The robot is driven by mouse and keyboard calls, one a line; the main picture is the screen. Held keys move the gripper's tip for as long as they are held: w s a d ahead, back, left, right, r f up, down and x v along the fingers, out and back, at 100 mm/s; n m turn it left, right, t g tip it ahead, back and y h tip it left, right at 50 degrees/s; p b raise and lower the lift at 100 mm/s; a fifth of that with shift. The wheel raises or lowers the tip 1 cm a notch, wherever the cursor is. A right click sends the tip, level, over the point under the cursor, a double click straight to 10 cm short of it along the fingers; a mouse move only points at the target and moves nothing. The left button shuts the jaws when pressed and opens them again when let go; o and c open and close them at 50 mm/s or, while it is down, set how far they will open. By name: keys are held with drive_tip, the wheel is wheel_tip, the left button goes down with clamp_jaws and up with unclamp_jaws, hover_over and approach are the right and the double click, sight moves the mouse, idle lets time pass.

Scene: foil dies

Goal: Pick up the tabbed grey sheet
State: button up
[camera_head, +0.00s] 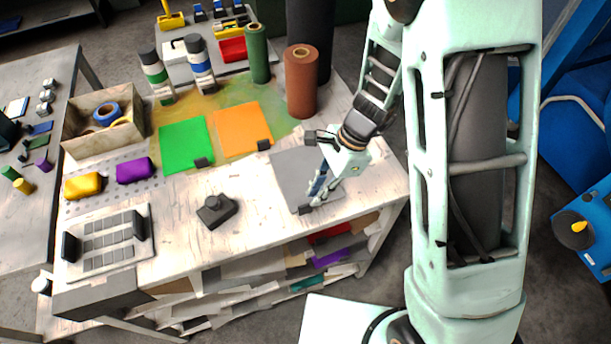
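The grey sheet (288,174) lies flat on the right part of the white worktable, with a small dark tab (305,209) at its front edge. My gripper (317,196) is over the right part of the sheet, pointing down, with its fingertips close to the tab. The gripper and wrist hide the sheet's right side. The fingers are small and overlap in this view, so I cannot tell whether they are open or touching the tab.
A green sheet (184,146) and an orange sheet (241,128), each with a dark tab, lie left of the grey one. A brown roll (301,85) and a green roll (257,55) stand behind. A dark block (217,209) sits on the table in front.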

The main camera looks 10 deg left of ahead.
sight(308, 204)
drive_tip(key=shift+x, duration=2.35)
drive_tip(key=shift+s+a, duration=0.1)
drive_tip(key=shift+a, duration=0.05)
drive_tip(key=shift+c, duration=0.5)
clamp_jaws()
drive_tip(key=shift+r, duration=0.15)
